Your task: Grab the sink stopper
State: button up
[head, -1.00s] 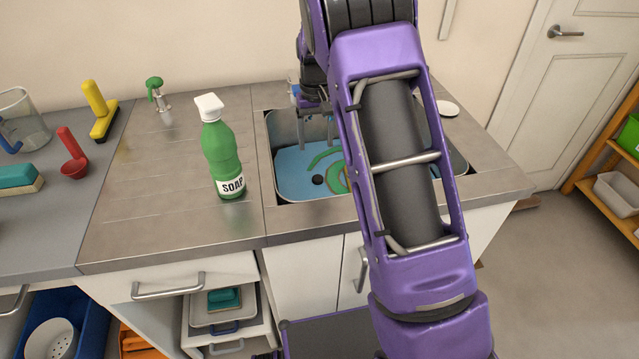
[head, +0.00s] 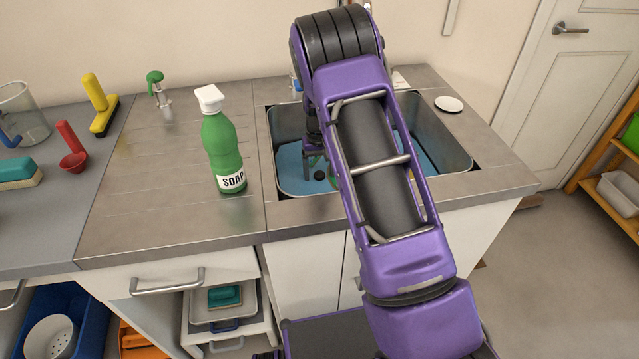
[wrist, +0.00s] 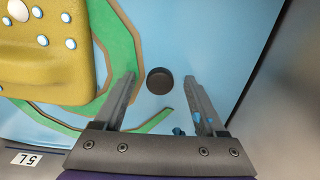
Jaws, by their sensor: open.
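A dark round disc, which looks like the sink stopper (head: 319,175), lies on the blue floor of the sink (head: 447,150). In the wrist view the stopper (wrist: 160,81) shows between the two fingertips of my gripper (wrist: 159,79). The fingers are open on either side of it, with gaps left and right. I cannot tell how high the fingertips are above it.
A yellow item with pale blue dots (wrist: 45,55) lies left of the fingers. Green and brown curves mark the sink floor. A green soap bottle (head: 222,145) stands on the counter left of the sink; a white disc (head: 449,104) lies right of it.

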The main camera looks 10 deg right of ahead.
grip_shut()
dwell(0.4)
